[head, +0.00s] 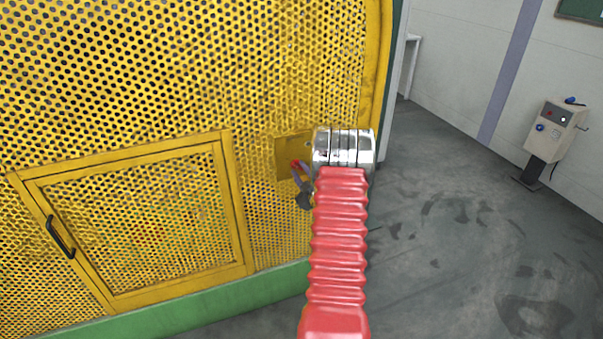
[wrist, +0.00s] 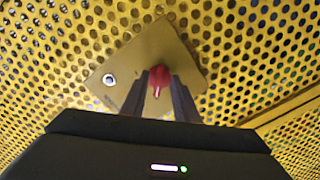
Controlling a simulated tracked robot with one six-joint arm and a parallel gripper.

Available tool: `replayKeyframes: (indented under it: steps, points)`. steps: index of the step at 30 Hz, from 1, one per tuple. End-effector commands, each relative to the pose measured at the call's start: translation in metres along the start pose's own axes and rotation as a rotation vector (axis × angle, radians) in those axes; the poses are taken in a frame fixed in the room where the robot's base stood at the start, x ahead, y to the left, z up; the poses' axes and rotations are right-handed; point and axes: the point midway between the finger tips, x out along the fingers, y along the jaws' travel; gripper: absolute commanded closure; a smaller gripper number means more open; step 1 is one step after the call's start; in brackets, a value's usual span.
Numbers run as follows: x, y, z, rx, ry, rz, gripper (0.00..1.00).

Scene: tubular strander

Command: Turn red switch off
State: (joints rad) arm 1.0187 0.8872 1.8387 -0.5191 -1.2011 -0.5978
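The red switch (head: 296,164) is a small knob on a flat yellow plate (head: 289,148) fixed to the perforated yellow guard. In the wrist view the red switch (wrist: 158,74) shows its round body and a narrow grip with a pale mark, which points down in the picture. My gripper (head: 301,178) is at the switch in the head view, partly hidden by my arm. In the wrist view the two dark fingers of my gripper (wrist: 159,82) stand apart, one on each side of the switch's grip. Contact with the grip cannot be made out.
A round silver fitting (wrist: 109,79) sits on the same plate, left of the switch. A yellow framed mesh door (head: 140,220) with a black handle (head: 60,237) is at left. A beige control box (head: 553,130) stands at far right. The grey floor (head: 450,240) between is clear.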

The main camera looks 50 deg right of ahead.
Motion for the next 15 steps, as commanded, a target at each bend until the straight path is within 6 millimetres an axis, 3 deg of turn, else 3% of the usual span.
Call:
replayKeyframes:
  steps: [8,15]
  points:
    - [-0.010,0.001,0.000,-0.001,0.001,0.000,0.73]
    - [-0.043,0.001,0.000,0.001,-0.001,0.001,0.73]
